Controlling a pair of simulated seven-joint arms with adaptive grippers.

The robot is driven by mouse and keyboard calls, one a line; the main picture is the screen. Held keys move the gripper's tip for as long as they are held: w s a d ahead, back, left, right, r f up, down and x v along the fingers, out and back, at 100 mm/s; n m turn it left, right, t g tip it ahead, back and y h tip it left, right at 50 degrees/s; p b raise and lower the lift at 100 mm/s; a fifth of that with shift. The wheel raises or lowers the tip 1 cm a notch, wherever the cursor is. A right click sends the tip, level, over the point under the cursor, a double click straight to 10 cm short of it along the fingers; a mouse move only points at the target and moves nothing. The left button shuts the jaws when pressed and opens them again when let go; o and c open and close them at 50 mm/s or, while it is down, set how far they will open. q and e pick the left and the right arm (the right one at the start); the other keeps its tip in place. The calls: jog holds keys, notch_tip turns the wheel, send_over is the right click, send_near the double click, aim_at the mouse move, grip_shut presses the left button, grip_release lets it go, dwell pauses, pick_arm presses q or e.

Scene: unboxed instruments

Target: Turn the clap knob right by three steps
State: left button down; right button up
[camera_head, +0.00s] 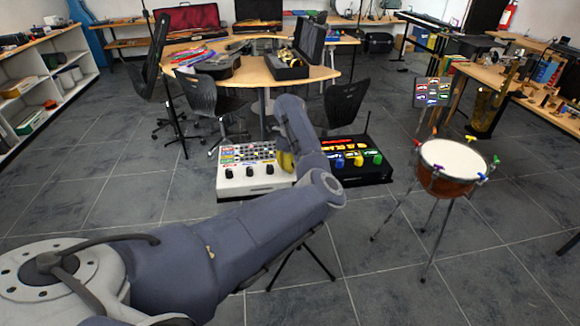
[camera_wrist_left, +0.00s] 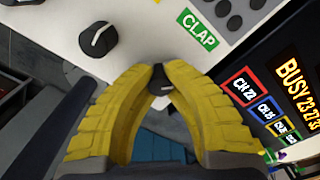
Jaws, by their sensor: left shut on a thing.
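The white drum machine panel (camera_head: 232,184) stands mid-view, with colourful buttons on top and several black knobs along its front. My left gripper (camera_head: 287,162) is over its right end, partly hidden behind my arm. In the left wrist view, the yellow fingers (camera_wrist_left: 160,76) close around a small black knob with a pale pointer line, the clap knob (camera_wrist_left: 160,82). The green CLAP label (camera_wrist_left: 198,30) sits just above and right of it. Another black knob (camera_wrist_left: 98,39) with a white pointer is to the left, clear of the fingers. My right gripper is out of view.
A black box with coloured knobs (camera_head: 372,172) stands right beside the white panel. A drum on a stand (camera_head: 451,165) is further right. Chairs (camera_head: 213,102) and a curved table (camera_head: 251,72) are behind. The tiled floor around is mostly open.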

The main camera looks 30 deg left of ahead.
pick_arm(q)
jog(key=m, duration=0.4)
jog(key=shift+m, duration=2.5)
jog(key=c, duration=1.2)
grip_release()
jog(key=shift+r, duration=0.1)
notch_tip(320, 180, up, 12)
jog(key=shift+f, duration=0.1)
